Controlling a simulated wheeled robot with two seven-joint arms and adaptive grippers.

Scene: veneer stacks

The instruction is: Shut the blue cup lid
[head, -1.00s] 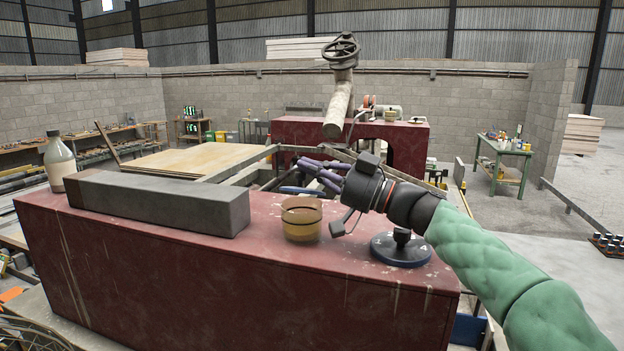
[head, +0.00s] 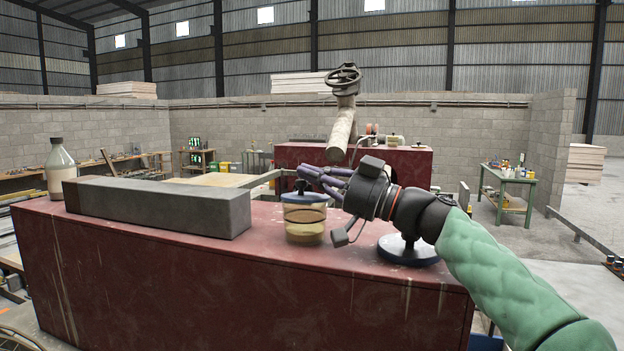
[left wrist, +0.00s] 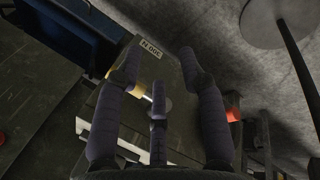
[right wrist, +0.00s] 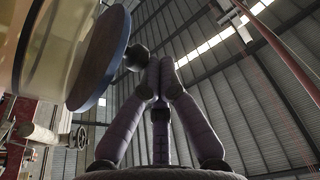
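The clear cup (head: 304,226) with tan contents stands upright on the dark red block. Its blue lid (head: 304,198), with a dark knob, lies across the cup's top; I cannot tell if it is fully seated. The right wrist view shows the lid (right wrist: 97,62) on edge against the glass cup (right wrist: 35,45). My right gripper (head: 312,174) is beside the knob; in the right wrist view its fingers (right wrist: 158,65) meet at the tips with nothing visible between them. Contact with the knob is unclear. My left gripper (left wrist: 157,68) is open and empty, away from the cup.
A long grey bar (head: 160,208) lies left of the cup, with a bottle (head: 60,165) beyond it. The red block's (head: 240,290) front strip is clear.

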